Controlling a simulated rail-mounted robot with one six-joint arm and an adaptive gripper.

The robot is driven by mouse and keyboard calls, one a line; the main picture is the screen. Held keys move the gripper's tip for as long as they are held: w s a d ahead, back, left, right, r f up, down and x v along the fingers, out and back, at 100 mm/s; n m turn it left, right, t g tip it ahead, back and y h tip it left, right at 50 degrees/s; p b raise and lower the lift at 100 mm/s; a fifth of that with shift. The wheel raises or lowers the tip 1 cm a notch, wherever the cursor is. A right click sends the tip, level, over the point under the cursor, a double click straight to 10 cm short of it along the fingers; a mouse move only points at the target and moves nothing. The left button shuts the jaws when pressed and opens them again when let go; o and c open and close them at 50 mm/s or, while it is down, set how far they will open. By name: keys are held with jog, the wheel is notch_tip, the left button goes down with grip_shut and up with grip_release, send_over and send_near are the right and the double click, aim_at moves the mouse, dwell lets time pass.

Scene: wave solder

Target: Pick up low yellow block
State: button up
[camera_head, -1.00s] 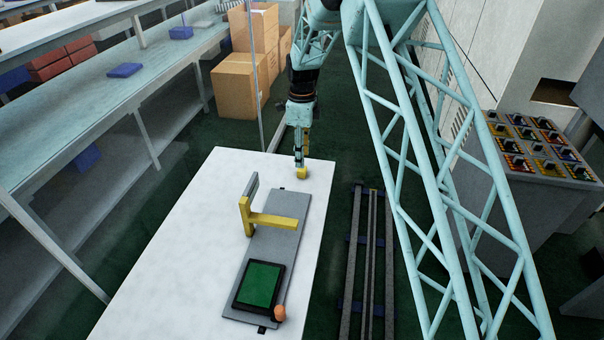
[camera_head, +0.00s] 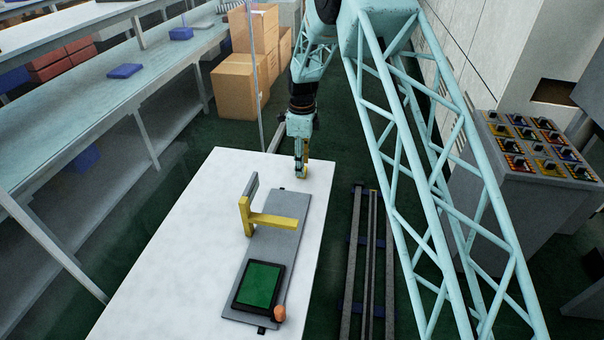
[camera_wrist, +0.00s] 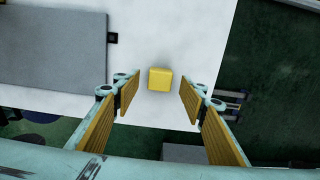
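The low yellow block (camera_wrist: 160,79) sits on the white table (camera_wrist: 190,30) in the wrist view, just ahead of my gripper and between the lines of its two fingers. My gripper (camera_wrist: 157,100) is open, with its yellow-padded fingers wide apart on either side and nothing between them. In the head view my gripper (camera_head: 301,174) is low over the far end of the white table. The block cannot be made out there, as the fingers cover its place.
A grey plate (camera_head: 280,216) lies on the table, bearing a yellow and grey bracket (camera_head: 268,220) and a black-framed green panel (camera_head: 259,286). An orange knob (camera_head: 279,313) is at its near corner. Shelves (camera_head: 110,90) stand left, cardboard boxes (camera_head: 235,90) behind. The table's left part is clear.

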jog(key=shift+f, duration=1.45)
jog(key=shift+c, duration=0.2)
jog(key=c, duration=1)
jog(key=shift+r, duration=0.1)
jog(key=shift+r, duration=1.6)
jog(key=shift+s+r, duration=0.1)
jog(key=s, duration=0.5)
jog(key=s+d+r, duration=0.1)
jog(key=s, duration=0.4)
jog(key=s+d+p, duration=0.1)
jog(key=s, duration=0.4)
jog(key=shift+s+d+r, duration=0.2)
jog(key=shift+s+d, duration=0.05)
